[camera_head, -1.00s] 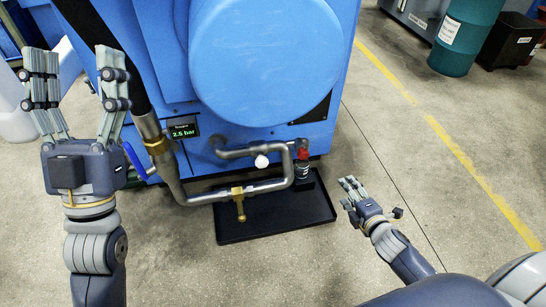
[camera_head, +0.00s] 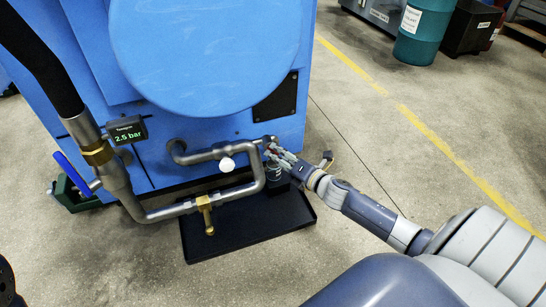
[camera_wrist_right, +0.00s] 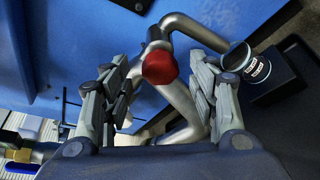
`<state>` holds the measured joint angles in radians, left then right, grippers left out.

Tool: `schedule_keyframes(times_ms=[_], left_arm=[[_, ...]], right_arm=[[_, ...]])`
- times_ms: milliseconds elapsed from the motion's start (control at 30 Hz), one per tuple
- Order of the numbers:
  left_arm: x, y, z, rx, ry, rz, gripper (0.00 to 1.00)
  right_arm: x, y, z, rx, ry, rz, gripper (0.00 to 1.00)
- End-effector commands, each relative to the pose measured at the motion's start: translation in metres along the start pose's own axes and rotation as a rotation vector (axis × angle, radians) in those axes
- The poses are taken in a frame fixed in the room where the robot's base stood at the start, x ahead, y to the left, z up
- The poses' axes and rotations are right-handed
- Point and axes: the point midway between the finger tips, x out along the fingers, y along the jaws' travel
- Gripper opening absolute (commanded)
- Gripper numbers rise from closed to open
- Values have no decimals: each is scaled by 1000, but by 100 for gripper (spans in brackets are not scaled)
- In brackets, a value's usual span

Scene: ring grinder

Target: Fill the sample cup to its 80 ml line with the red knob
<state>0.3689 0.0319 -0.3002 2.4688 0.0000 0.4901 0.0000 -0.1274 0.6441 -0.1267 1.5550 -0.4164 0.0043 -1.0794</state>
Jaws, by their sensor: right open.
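The red knob (camera_wrist_right: 158,67) sits at the pipe's end and shows between the fingers of my right gripper (camera_wrist_right: 157,80) in the right wrist view. The fingers are open on both sides of it, with gaps visible. In the head view my right gripper (camera_head: 276,153) is at the pipe outlet and mostly hides the knob. My left gripper is not in view.
A black tray (camera_head: 240,225) lies under the grey pipe (camera_head: 160,212). A white knob (camera_head: 227,164), a brass valve (camera_head: 206,212) and a blue lever (camera_head: 72,173) are on the pipework. A display (camera_head: 127,130) reads 2.5 bar.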

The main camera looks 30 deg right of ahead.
Motion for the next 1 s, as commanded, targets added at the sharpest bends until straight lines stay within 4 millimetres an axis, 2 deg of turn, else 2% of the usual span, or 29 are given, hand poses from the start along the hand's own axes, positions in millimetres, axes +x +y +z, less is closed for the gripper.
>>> schedule_keyframes(times_ms=[100,300,700,767,900,1000], left_arm=[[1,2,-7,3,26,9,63],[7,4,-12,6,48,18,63],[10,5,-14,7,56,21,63],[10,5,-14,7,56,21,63],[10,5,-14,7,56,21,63],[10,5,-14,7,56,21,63]], right_arm=[[17,-2,0,-2,-2,0,54],[33,-1,0,-1,-1,-1,54],[37,0,1,1,-1,-2,54],[37,0,1,0,-1,-2,43],[37,0,1,0,-1,-2,11],[37,0,1,0,-1,-2,9]])
